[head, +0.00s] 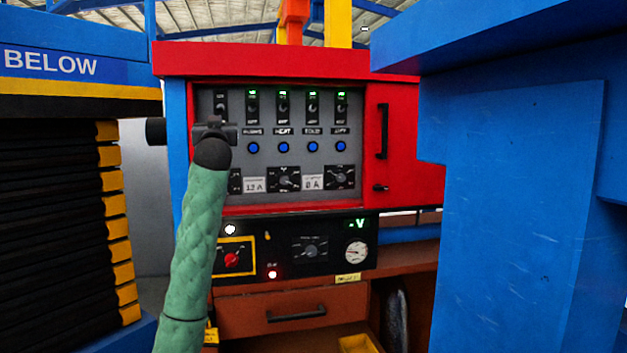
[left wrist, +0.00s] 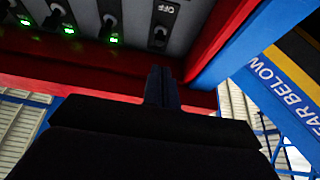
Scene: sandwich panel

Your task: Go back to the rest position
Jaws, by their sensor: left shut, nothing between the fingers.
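My left arm, in a green sleeve, reaches up in front of the control panel (head: 270,185) in the head view. My left gripper (head: 216,124) is at the panel's upper left, just below the leftmost switch (head: 221,103). In the left wrist view the gripper's two fingers (left wrist: 162,88) are together with nothing between them. That view also shows a switch marked OFF (left wrist: 160,36) beyond the fingertips. I cannot tell whether the fingers touch the panel. Several switches to the right show green lights. My right gripper is not in view.
The panel sits in a red cabinet (head: 400,189) with a black door handle. A large blue structure (head: 515,220) stands close on the right. A black bellows with yellow edges (head: 50,230) fills the left. A lower black panel (head: 312,249) and brown drawer (head: 265,312) are below.

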